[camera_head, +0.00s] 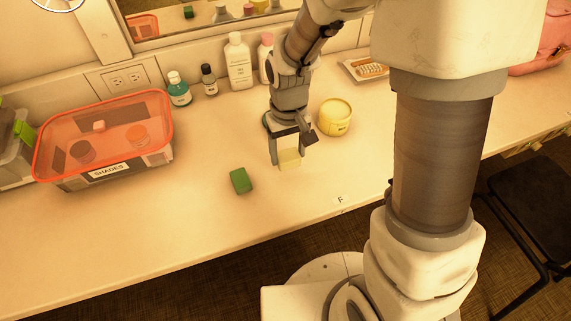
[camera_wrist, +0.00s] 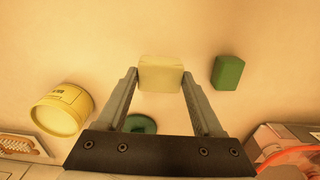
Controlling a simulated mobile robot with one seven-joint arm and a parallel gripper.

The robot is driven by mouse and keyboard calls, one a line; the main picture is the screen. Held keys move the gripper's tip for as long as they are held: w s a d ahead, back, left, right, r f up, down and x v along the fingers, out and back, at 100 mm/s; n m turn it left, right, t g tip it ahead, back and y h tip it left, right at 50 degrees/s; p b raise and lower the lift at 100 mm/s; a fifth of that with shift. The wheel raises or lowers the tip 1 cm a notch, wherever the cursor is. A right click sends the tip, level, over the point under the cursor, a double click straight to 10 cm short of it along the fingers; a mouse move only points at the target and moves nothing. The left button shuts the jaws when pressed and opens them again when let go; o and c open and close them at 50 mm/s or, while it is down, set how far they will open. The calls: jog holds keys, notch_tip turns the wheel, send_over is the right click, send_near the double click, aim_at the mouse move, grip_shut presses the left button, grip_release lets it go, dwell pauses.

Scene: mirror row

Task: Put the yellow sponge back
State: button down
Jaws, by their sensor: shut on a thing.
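The pale yellow sponge (camera_head: 289,158) is between the fingertips of my gripper (camera_head: 288,153), over the counter right of the green block. In the wrist view the sponge (camera_wrist: 160,72) shows between the two fingertips (camera_wrist: 161,79), which are shut on its sides. I cannot tell whether its underside touches the counter. A green sponge-like block (camera_head: 240,181) lies alone on the counter; it also shows in the wrist view (camera_wrist: 228,72).
A yellow tub (camera_head: 335,117) stands close right of my gripper. A dark green round thing (camera_wrist: 141,125) lies partly hidden behind it. Bottles (camera_head: 238,62) line the wall. A red-lidded bin (camera_head: 104,137) labelled SHADES stands left. The front counter by label F (camera_head: 340,199) is clear.

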aim_at(285, 165)
jog(key=shift+s+a+f, duration=0.15)
jog(key=shift+a+f, duration=0.15)
jog(key=shift+f, duration=0.1)
jog(key=shift+f+b, duration=0.5)
jog(key=shift+f, duration=1.25)
jog(key=shift+f, duration=0.15)
jog(key=shift+c, duration=0.2)
grip_release()
